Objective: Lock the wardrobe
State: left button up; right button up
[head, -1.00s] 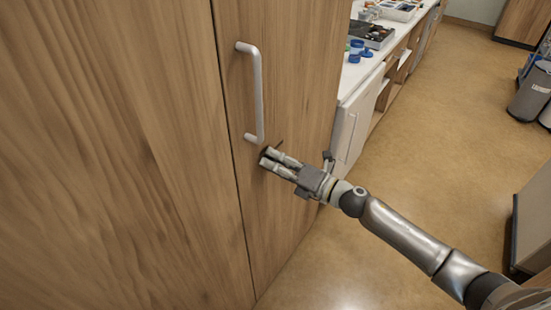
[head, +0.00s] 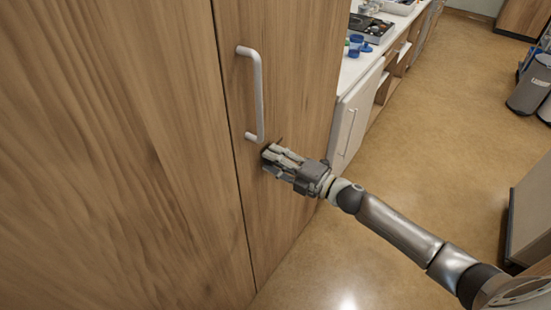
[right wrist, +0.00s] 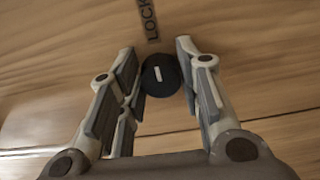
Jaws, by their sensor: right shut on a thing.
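The wooden wardrobe (head: 110,150) fills the left and middle of the head view, its tall doors closed flush. A light vertical bar handle (head: 259,95) is on the narrower right door. My right gripper (head: 267,157) is at that door just below the handle. In the right wrist view, its fingers are shut on a round black lock knob (right wrist: 160,76) with a white line mark. The mark points roughly toward the word "LOCK" (right wrist: 150,20) printed on the door above it. In the head view the gripper mostly hides the knob. My left gripper is not in view.
A white counter (head: 375,50) with a dark tray (head: 371,27) and blue items (head: 357,44) stands beyond the wardrobe. Grey bins (head: 528,92) stand at the far right. A cabinet edge (head: 530,220) is at the right. The floor between is clear.

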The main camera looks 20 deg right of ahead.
dwell(0.3)
jog(key=o, duration=1)
jog(key=shift+d, duration=0.1)
jog(key=v, duration=1.2)
